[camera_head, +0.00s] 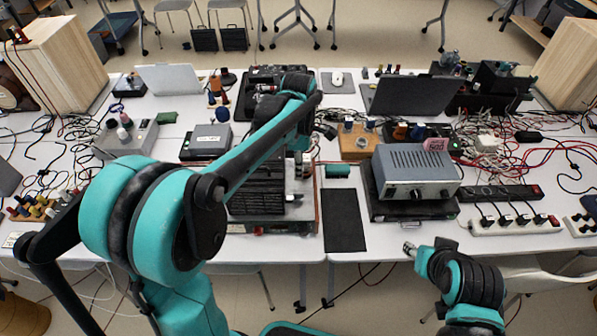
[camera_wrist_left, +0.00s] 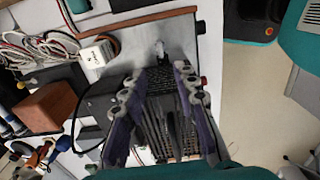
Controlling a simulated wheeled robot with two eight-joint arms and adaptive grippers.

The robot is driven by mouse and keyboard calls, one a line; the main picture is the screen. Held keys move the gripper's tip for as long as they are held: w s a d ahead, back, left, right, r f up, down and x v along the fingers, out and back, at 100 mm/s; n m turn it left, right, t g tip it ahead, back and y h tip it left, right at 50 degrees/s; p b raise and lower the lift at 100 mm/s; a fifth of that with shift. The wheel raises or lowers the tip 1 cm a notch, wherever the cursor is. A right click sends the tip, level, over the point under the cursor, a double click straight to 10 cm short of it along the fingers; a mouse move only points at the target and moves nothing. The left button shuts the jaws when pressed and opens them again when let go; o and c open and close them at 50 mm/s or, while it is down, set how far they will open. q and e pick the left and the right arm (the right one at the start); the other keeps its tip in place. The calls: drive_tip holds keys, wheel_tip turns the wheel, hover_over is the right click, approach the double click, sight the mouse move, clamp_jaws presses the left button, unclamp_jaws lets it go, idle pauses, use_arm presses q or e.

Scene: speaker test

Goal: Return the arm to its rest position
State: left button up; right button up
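My left arm, teal and black, reaches from the lower left over the middle of the table (camera_head: 350,272). Its gripper (camera_head: 298,172) hangs above a black finned device (camera_head: 262,190), partly hidden by the arm. In the left wrist view my left gripper (camera_wrist_left: 163,78) has its two fingers spread apart, with nothing held between them. The finned device (camera_wrist_left: 165,125) lies below and between the fingers. My right arm is folded low at the right, with a small grey tip (camera_head: 409,248) at the table's front edge. Whether its fingers are apart is too small to tell.
A grey amplifier (camera_head: 417,166) stands on a black box right of centre. Behind are an open laptop (camera_head: 405,93), a wooden block (camera_head: 355,146) and loose cables. Wooden speaker boxes (camera_head: 68,62) stand at both sides. A dark mat (camera_head: 344,222) lies bare at the front.

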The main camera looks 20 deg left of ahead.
use_arm(q)
drive_tip(key=shift+s, duration=0.1)
idle(0.4)
drive_tip(key=s+a+m+t, duration=0.1)
drive_tip(key=s+m+t, duration=0.2)
drive_tip(key=s+m, duration=0.5)
drive_tip(key=s+a+r+m+t, duration=0.1)
drive_tip(key=s+m+t, duration=0.3)
drive_tip(key=s+m, duration=0.5)
drive_tip(key=shift+s+a+r+m, duration=0.2)
drive_tip(key=shift+a+m, duration=0.1)
drive_tip(key=shift+m, duration=1.8)
